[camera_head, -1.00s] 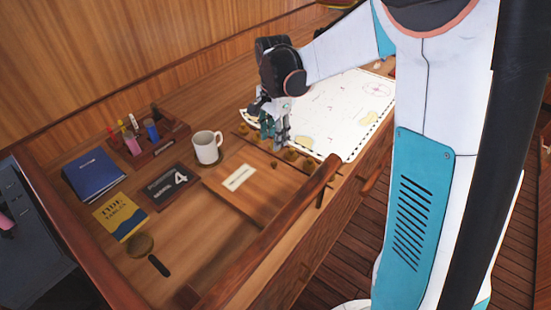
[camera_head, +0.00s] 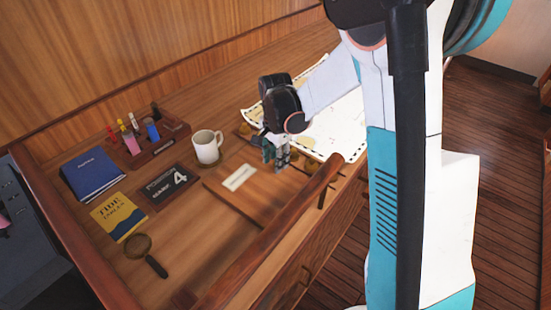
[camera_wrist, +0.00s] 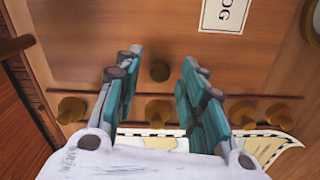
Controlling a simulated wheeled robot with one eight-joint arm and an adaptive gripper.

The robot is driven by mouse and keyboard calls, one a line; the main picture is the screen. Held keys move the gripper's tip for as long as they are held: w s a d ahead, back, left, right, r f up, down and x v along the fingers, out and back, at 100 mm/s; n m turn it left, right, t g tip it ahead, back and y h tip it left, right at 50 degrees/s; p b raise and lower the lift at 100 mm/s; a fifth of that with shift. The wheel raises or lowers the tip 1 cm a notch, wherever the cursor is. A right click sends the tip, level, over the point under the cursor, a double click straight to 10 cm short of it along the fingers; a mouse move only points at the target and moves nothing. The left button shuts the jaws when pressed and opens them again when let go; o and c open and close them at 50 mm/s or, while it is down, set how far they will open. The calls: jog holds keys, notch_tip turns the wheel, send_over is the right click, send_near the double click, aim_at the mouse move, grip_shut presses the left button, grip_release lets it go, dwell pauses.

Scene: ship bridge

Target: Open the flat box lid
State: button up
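The flat wooden box lid (camera_head: 262,205) lies closed on the desk, with a pale label (camera_head: 240,178) on it. The wrist view also shows the lid (camera_wrist: 110,40), with part of the label (camera_wrist: 225,14) at the top edge. A small round brown knob (camera_wrist: 159,71) on the lid sits between my finger lines in that view. My gripper (camera_head: 275,166) is low over the lid's far right part and covers the knob in the head view. In the wrist view my gripper (camera_wrist: 158,72) is open, its two teal fingers on either side of the knob. I cannot tell whether they touch the lid.
A white chart (camera_head: 335,130) lies beyond. A white mug (camera_head: 207,147) stands left of my gripper. A wooden rail (camera_head: 285,215) borders the desk front. A magnifying glass (camera_head: 138,245) lies nearer left.

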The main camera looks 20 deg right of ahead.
grip_shut()
jog(key=shift+r, duration=0.1)
